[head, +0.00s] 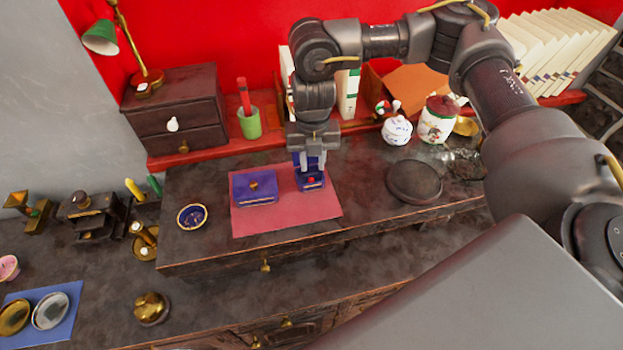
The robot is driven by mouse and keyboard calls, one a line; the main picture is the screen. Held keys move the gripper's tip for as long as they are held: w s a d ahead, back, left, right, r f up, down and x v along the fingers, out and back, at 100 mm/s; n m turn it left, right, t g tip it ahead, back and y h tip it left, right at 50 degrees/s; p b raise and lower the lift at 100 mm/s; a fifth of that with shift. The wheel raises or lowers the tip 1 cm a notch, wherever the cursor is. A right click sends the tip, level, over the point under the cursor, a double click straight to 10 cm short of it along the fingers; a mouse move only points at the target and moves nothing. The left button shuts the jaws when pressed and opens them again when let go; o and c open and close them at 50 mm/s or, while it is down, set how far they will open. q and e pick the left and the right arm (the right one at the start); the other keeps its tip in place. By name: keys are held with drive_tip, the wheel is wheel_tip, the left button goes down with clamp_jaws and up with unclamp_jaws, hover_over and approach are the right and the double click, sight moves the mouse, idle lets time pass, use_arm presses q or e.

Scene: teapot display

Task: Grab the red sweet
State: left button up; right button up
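A small red sweet (310,181) shows in a small open blue box (313,188) on the right part of the pink-red mat (285,219). My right gripper (312,169) points straight down right over the back of this box, very close to it. Its two pale fingers stand apart, with a blue surface showing between them. The red sweet shows just in front of and below the fingertips. I cannot tell whether the fingers touch the box. My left gripper is not in view.
A purple-blue box (254,187) with a gold knob stands left of the open box. A dark round disc (414,182) lies to the right, with a white jar (437,120) and a white teapot (397,130) behind. A blue dish (192,216) lies left of the mat.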

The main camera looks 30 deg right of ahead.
sight(312, 178)
drive_tip(key=shift+w+f+p, duration=0.1)
drive_tip(key=shift+f+p, duration=0.45)
drive_tip(key=shift+f, duration=2.05)
clamp_jaws()
